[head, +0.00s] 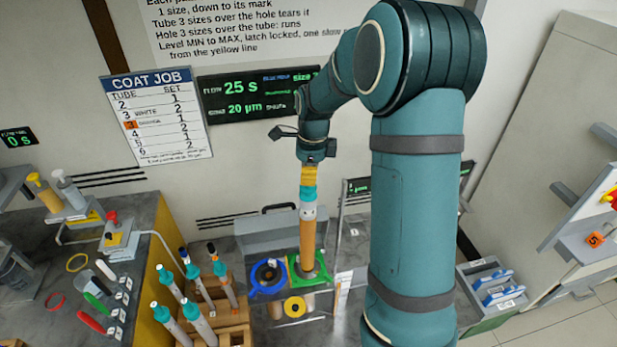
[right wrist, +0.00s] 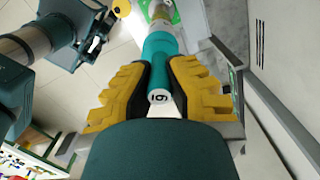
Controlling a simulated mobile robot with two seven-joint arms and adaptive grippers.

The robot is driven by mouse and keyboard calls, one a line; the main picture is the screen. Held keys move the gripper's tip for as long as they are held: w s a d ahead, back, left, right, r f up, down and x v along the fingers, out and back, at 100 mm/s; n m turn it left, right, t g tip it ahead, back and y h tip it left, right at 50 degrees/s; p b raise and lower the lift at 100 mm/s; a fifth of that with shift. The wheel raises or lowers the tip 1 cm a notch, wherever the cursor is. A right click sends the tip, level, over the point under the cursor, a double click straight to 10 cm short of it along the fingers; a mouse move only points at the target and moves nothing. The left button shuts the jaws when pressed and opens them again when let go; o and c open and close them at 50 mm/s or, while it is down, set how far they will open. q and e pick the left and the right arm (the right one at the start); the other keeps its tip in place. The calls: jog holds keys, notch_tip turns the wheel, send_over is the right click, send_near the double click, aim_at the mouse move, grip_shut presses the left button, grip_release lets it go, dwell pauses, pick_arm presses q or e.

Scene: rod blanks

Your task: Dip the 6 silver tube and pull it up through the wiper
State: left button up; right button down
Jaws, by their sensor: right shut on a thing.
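My right gripper (head: 309,175) is shut on the teal top of the number 6 tube (head: 307,236), which hangs upright. In the head view its body is pale grey just under the teal and orange below that. Its lower end reaches down into the green square wiper (head: 322,272), and what lies beneath is hidden. In the right wrist view, the yellow-padded fingers (right wrist: 157,90) close on both sides of the teal top, and the end cap (right wrist: 158,97) carries a 6. My left gripper is not seen in the head view.
A blue ring wiper (head: 255,288) lies left of the green one, with a yellow ring (head: 295,307) in front. Several teal-topped tubes (head: 195,315) stand in a wooden rack (head: 235,325) at left. A job chart (head: 155,120) and a display (head: 250,98) hang behind.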

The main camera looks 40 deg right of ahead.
jog(key=shift+r, duration=0.15)
jog(key=shift+r, duration=1.65)
